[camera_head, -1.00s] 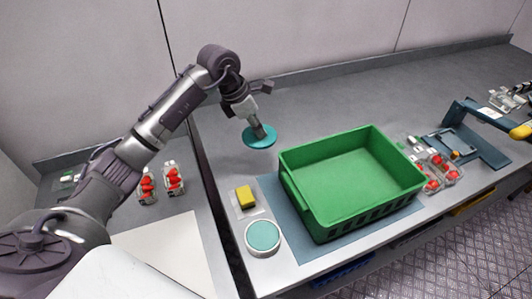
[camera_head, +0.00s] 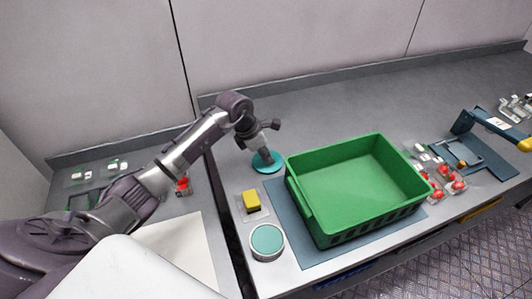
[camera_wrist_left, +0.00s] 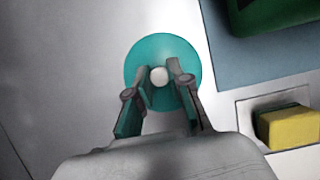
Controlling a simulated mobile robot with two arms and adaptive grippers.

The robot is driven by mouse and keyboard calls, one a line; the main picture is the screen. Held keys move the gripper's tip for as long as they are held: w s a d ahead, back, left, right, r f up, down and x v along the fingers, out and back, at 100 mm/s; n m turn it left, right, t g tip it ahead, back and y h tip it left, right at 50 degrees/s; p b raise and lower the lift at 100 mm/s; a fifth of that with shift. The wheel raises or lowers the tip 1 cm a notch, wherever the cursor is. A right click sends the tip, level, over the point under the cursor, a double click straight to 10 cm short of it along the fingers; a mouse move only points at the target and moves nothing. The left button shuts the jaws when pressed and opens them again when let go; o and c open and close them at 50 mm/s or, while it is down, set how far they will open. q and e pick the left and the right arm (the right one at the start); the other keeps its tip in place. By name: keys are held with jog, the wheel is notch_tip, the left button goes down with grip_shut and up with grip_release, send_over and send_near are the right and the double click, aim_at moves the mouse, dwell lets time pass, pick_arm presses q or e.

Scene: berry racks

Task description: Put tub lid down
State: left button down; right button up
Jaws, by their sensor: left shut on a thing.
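The tub lid (camera_head: 258,167) is a round teal disc with a pale knob at its centre. It is at or just above the grey worktop, left of the green crate's far corner; I cannot tell whether it touches. My left gripper (camera_head: 265,155) points down and is shut on the lid's knob. In the left wrist view the two fingers (camera_wrist_left: 160,80) stand either side of the white knob, with the teal lid (camera_wrist_left: 163,45) spread out beneath. A round tub (camera_head: 267,241) with a teal top stands near the front edge. My right gripper is not in view.
The green crate (camera_head: 318,227) stands empty on a blue mat (camera_head: 290,233). A yellow sponge (camera_head: 251,201) lies on a small tray between lid and tub. Clear punnets with red berries (camera_head: 447,180) are right of the crate. The worktop behind is clear.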

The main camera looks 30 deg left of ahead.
pick_arm(q)
jog(key=shift+f, duration=0.15)
jog(key=c, duration=1.1)
grip_release()
jog(key=shift+r, duration=0.3)
jog(key=b+v, duration=0.2)
jog(key=v, duration=0.9)
jog(key=shift+s+a+r, duration=0.1)
jog(key=shift+r, duration=0.25)
